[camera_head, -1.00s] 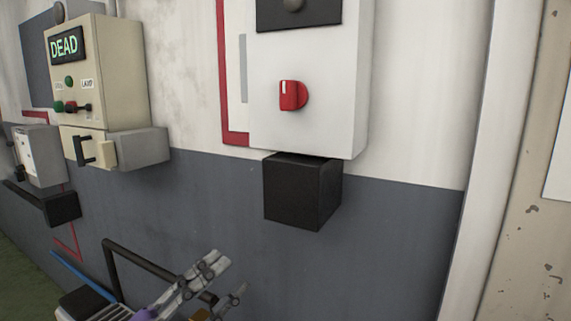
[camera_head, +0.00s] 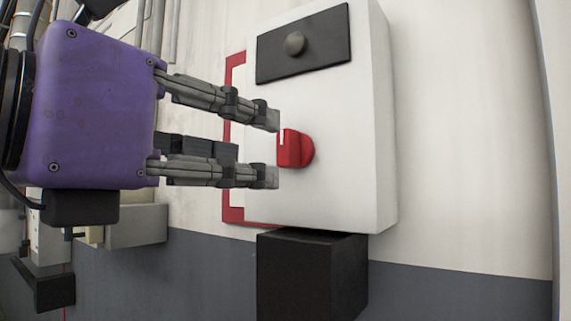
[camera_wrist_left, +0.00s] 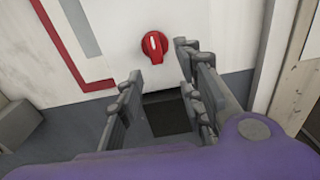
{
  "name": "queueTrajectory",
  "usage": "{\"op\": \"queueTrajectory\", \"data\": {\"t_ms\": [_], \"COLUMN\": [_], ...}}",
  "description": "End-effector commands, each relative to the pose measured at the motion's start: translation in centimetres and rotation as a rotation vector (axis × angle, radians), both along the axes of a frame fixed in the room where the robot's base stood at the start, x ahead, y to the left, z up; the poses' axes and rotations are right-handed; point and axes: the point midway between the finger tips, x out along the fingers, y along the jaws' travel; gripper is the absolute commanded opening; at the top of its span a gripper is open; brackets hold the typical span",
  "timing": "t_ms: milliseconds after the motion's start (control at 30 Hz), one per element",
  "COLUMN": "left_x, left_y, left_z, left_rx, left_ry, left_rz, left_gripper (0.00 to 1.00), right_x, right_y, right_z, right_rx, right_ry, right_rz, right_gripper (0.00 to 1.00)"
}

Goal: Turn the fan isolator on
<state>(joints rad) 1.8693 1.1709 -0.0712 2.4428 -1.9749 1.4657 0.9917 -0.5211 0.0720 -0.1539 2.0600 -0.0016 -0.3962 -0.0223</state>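The fan isolator is a white wall box (camera_head: 350,190) with a red rotary knob (camera_head: 294,149) that has a white mark on it. A dark plate with a grey round button (camera_head: 295,43) sits above the knob. My left gripper (camera_head: 272,149) is open, its two fingers one above the other, just left of the knob in the head view. In the left wrist view the knob (camera_wrist_left: 154,46) shows ahead, beyond and between the open fingers (camera_wrist_left: 158,66); they look apart from it. My right gripper is not in view.
A black box (camera_head: 312,275) is fixed under the isolator. A red line (camera_head: 232,130) borders the box on the wall at its left. A grey box (camera_head: 137,222) is at the lower left, partly behind my left arm. The wall to the right is clear.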

Motion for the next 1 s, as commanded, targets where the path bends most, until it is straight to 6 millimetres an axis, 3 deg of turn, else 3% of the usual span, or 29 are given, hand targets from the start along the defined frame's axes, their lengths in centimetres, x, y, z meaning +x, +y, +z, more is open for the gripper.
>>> {"op": "queueTrajectory", "data": {"t_ms": [167, 600, 933, 1000], "left_x": [0.5, 5.5, 6.0, 6.0], "left_y": [0.0, -3.7, -4.0, -4.0], "left_z": [1.1, 1.0, 0.9, 0.9], "left_rx": [-0.01, -0.009, -0.009, -0.009], "left_ry": [-0.031, -0.029, -0.029, -0.029], "left_rz": [0.029, 0.027, 0.027, 0.027], "left_gripper": [0.34, 0.34, 0.34, 0.28], "right_x": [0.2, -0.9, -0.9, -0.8], "right_y": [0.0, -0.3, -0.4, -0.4], "right_z": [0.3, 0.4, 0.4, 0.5], "right_rx": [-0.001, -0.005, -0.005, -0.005], "right_ry": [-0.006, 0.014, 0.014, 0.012], "right_rz": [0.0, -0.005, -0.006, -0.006], "right_gripper": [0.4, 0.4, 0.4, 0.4]}}
